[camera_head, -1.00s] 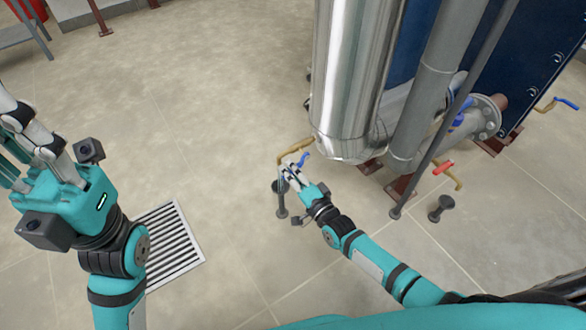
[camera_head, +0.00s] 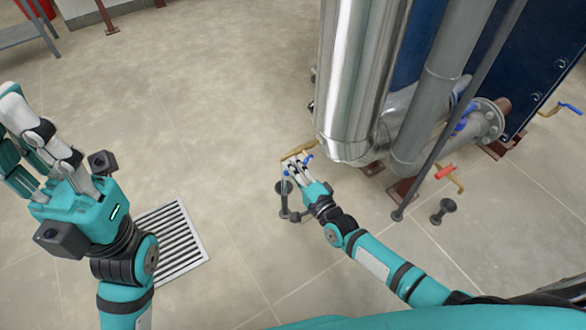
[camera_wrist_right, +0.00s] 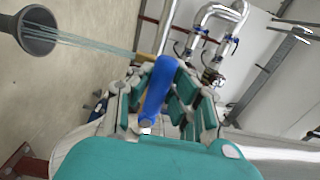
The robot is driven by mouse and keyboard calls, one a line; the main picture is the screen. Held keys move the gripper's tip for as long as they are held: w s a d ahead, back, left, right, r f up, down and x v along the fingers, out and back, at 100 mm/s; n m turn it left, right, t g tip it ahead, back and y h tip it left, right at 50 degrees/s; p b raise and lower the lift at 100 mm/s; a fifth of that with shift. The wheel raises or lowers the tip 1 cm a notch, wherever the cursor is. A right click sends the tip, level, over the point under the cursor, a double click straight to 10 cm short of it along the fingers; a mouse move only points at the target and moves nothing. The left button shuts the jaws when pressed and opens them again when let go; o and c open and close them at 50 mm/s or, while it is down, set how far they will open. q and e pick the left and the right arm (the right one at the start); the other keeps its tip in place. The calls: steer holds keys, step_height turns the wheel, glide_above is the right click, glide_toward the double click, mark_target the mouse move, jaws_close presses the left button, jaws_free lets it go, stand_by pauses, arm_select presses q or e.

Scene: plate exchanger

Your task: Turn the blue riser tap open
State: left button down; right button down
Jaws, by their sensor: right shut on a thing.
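The blue tap handle (camera_head: 308,158) sits on a brass pipe (camera_head: 298,151) low beside the big steel column. My right gripper (camera_head: 297,163) is at this tap, with its fingers around the handle. In the right wrist view the blue handle (camera_wrist_right: 158,92) stands between the closed fingers of my right gripper (camera_wrist_right: 160,85). Part of the handle and the tap body are hidden by the fingers. My left gripper (camera_head: 30,135) is raised at the left, apart from everything, its fingers spread and empty.
A dark drain funnel (camera_head: 284,187) stands below the brass pipe's end. Pale streaks like water run to the funnel (camera_wrist_right: 38,32) in the wrist view. A red-handled tap (camera_head: 446,172), the steel column (camera_head: 358,80) and a grey pipe (camera_head: 440,80) stand to the right. A floor grate (camera_head: 172,243) lies left.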

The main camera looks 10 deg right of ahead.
steer(key=c, duration=1.2)
jaws_free()
steer(key=shift+s+d, duration=0.1)
steer(key=v, duration=1.2)
